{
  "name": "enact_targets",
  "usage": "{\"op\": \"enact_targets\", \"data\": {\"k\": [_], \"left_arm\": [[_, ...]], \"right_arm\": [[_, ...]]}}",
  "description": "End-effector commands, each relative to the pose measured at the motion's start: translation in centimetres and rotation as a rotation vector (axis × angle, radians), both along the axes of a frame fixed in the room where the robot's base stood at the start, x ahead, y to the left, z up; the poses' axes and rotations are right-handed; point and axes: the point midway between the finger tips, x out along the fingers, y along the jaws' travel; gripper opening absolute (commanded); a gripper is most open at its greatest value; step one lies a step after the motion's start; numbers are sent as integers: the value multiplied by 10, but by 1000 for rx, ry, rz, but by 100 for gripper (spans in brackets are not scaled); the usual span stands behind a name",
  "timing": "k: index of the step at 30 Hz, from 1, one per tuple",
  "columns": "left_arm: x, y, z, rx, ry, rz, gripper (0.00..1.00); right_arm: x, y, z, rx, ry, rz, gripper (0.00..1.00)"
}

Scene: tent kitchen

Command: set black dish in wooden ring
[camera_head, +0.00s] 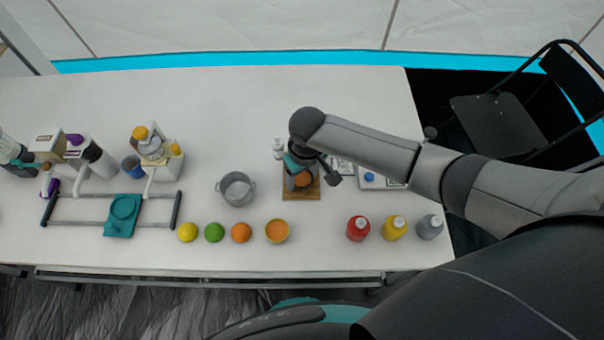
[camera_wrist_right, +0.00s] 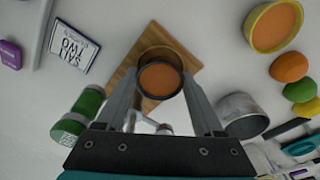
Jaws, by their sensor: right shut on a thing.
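My right gripper (camera_head: 303,166) is over a small wooden board (camera_head: 303,194) on the white table, fingers pointing down. In the right wrist view the black dish (camera_wrist_right: 160,80), dark-rimmed with an orange-brown inside, is between the fingertips of the right gripper (camera_wrist_right: 162,82), which is shut on it. Beyond it a round rim, seemingly the wooden ring (camera_wrist_right: 168,49), shows on the board (camera_wrist_right: 190,63). The dish overlaps the ring in this view; I cannot tell whether they touch.
A metal pot (camera_head: 236,189) stands left of the board. An orange bowl (camera_head: 277,231) and several fruits are in front. A rack (camera_head: 75,223) is at left. The back of the table is clear.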

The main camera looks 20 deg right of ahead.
Motion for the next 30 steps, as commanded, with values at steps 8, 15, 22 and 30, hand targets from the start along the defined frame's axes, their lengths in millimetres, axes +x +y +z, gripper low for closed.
{"op": "enact_targets", "data": {"k": [8,15,22,30], "left_arm": [[-1,0,0,0,1,0,50],[-1,0,6,0,2,0,50],[-1,0,8,0,2,0,50],[-1,0,7,1,3,0,50]], "right_arm": [[0,0,0,1,0,0,38],[0,0,1,0,0,-1,38],[0,1,0,1,-1,0,38],[0,0,-1,1,0,0,38]]}}
